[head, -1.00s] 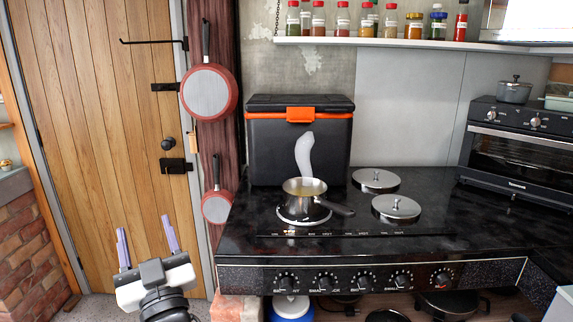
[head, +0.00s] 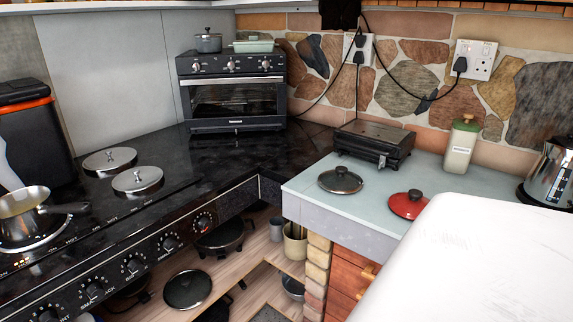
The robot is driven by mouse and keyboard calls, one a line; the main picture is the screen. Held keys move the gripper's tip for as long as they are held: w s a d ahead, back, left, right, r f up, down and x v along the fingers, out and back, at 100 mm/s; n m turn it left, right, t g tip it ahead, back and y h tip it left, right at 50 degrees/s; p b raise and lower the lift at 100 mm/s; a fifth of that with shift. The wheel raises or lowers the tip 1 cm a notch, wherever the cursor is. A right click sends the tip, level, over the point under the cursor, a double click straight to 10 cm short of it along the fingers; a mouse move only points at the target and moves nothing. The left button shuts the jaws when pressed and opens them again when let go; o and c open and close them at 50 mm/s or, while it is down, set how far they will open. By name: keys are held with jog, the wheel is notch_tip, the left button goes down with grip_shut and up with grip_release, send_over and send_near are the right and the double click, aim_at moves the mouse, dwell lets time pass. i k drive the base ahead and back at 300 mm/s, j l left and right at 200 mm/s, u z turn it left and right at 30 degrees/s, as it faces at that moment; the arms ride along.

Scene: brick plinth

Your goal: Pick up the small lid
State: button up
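Several lids are in the head view, and I cannot tell for certain which is the small lid. A glass lid (head: 340,180) with a dark rim and knob lies on the pale counter (head: 322,205). A red lid (head: 408,204) with a dark knob lies to its right, its right edge close to a white surface in the foreground. My gripper is out of view.
A saucepan (head: 24,204) sits on the stove at the left. A toaster oven (head: 232,90) stands in the back corner. A grill (head: 374,142), a green-lidded bottle (head: 461,145) and a kettle (head: 553,172) stand on the counter. Pans lie on shelves below.

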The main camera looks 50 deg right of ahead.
aim_at(339, 180)
jog(key=z, duration=1.8)
jog(key=i+j+z, duration=0.15)
jog(key=j+z, duration=0.75)
jog(key=i, duration=1.05)
